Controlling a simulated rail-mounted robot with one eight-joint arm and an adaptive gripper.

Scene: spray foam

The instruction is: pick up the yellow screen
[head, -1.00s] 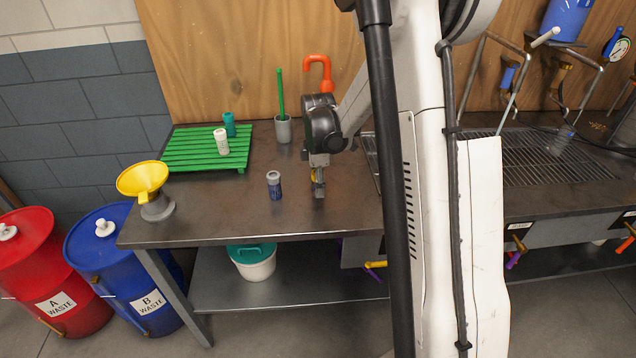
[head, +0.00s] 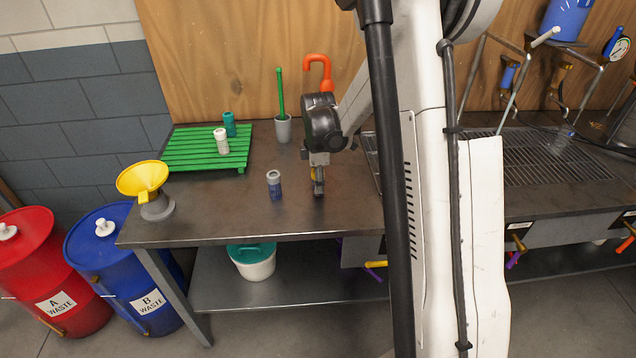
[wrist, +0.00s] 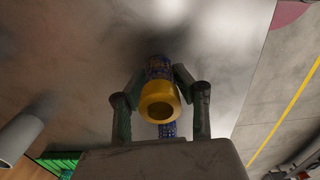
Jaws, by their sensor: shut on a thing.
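The yellow screen (wrist: 160,101) shows in the wrist view as a cylinder with a yellow, ring-like end and a dark blue patterned body. It sits between the two fingers of my gripper (wrist: 158,84), which are shut on it from both sides. In the head view my gripper (head: 318,187) points down over the tabletop. Only a sliver of yellow shows there, with the rest hidden behind the fingers. I cannot tell whether the screen touches the table.
A dark blue container with a grey cap (head: 274,186) stands just left of my gripper. A green slatted rack (head: 185,150) holds white and teal containers. A yellow funnel (head: 143,178) is at the left edge. A grey cup (head: 283,128) stands behind. The table front is clear.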

